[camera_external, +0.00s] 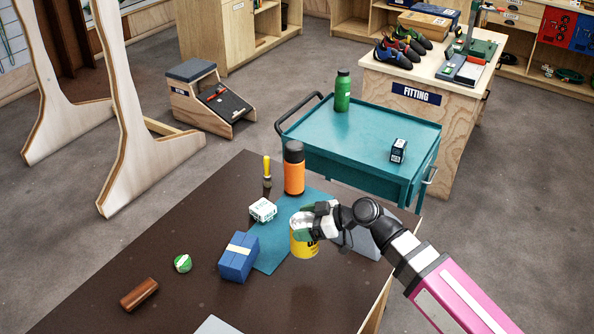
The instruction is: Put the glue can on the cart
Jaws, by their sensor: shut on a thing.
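The glue can (304,246) is a yellow can with dark lettering and a pale top. My gripper (303,225) is shut on it, with its fingers at the can's upper part. The can is over the teal mat (268,255) on the dark workbench; I cannot tell whether it touches the mat or is held just above. The cart (345,140) is teal, with a raised rim and a dark handle, and stands beyond the bench. A green bottle (342,92) and a small dark box (398,151) stand on its top.
The cart top's middle is clear.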

